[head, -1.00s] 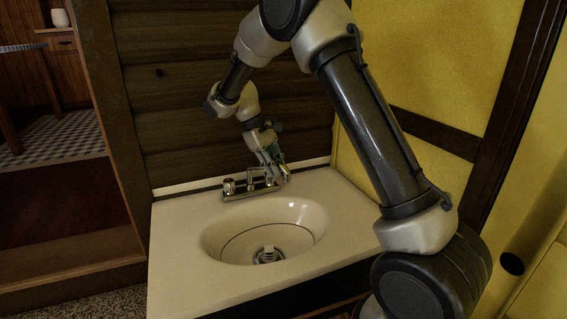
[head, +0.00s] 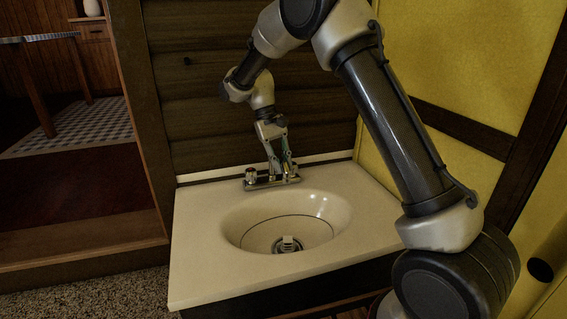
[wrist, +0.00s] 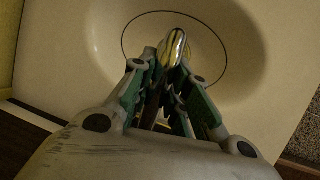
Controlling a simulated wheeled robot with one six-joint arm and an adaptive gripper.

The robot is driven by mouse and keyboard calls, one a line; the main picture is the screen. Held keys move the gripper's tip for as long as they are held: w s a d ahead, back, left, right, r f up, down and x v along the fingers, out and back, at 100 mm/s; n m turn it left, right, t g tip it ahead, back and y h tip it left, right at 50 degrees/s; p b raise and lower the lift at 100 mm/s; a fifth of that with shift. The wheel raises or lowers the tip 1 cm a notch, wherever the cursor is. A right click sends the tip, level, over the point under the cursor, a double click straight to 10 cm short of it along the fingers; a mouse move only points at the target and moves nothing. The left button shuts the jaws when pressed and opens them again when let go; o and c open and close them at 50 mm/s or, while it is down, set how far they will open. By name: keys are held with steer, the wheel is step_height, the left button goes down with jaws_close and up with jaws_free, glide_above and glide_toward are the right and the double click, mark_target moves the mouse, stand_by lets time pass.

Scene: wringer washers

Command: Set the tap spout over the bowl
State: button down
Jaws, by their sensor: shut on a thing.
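The tap (head: 262,182) stands at the back edge of the sink top, a low metal body with a knob at its left end. My gripper (head: 285,176) reaches down to it from behind. In the wrist view my gripper (wrist: 160,68) is shut on the shiny spout (wrist: 174,46), whose rounded end shows beyond the fingertips. The spout's end points out over the bowl (wrist: 208,62), inside the dark ring in the picture. In the head view the oval bowl (head: 250,222) lies in front of the tap, and the gripper mostly hides the spout.
The cream sink top (head: 205,262) is clear around the bowl. A drain fitting (head: 287,244) sits at the bowl's bottom. A dark plank wall (head: 210,130) stands behind, and a yellow wall (head: 470,85) is on the right. A doorway opens at left.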

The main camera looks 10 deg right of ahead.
steer(key=c, duration=1.3)
jaws_free()
steer(key=shift+c, duration=0.2)
steer(key=v, duration=1.2)
